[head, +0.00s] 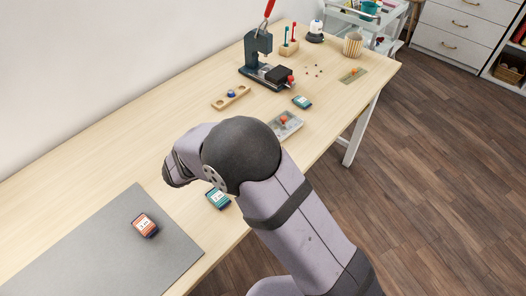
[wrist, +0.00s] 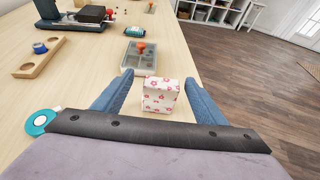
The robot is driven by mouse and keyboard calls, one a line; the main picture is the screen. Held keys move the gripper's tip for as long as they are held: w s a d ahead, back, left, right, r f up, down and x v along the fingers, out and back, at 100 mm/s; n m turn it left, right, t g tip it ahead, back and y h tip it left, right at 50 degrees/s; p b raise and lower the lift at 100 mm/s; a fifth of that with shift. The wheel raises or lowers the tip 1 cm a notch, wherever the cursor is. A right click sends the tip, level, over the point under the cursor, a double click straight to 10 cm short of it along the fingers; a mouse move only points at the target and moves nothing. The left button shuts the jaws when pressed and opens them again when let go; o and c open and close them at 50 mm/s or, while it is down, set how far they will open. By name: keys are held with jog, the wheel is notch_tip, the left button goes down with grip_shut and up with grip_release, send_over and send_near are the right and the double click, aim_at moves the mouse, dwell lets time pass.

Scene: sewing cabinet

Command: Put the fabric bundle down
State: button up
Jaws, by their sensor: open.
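The fabric bundle (wrist: 160,99) is a small white block with a red flower print. In the wrist view it sits upright on the pale wooden table, close to the table's right edge. My gripper (wrist: 158,78) is open, with one blue finger on each side of the bundle. A gap shows at the left finger, and a narrower one at the right. In the head view my own arm hides the bundle and the fingers.
A grey tray (wrist: 128,57) with an orange-red knob lies beyond the bundle. A teal round thing (wrist: 40,122) is at the left. A wooden holder (head: 231,97), a dark press (head: 258,55) and a grey mat (head: 95,245) are on the table. Bare table lies left of the bundle.

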jog(key=shift+f+p+x, duration=0.1)
jog(key=shift+p+x, duration=0.05)
jog(key=shift+x, duration=1.15)
jog(key=shift+f+p+x, duration=0.15)
jog(key=shift+x, duration=1.15)
jog(key=shift+s, duration=0.15)
jog(key=c, duration=1.2)
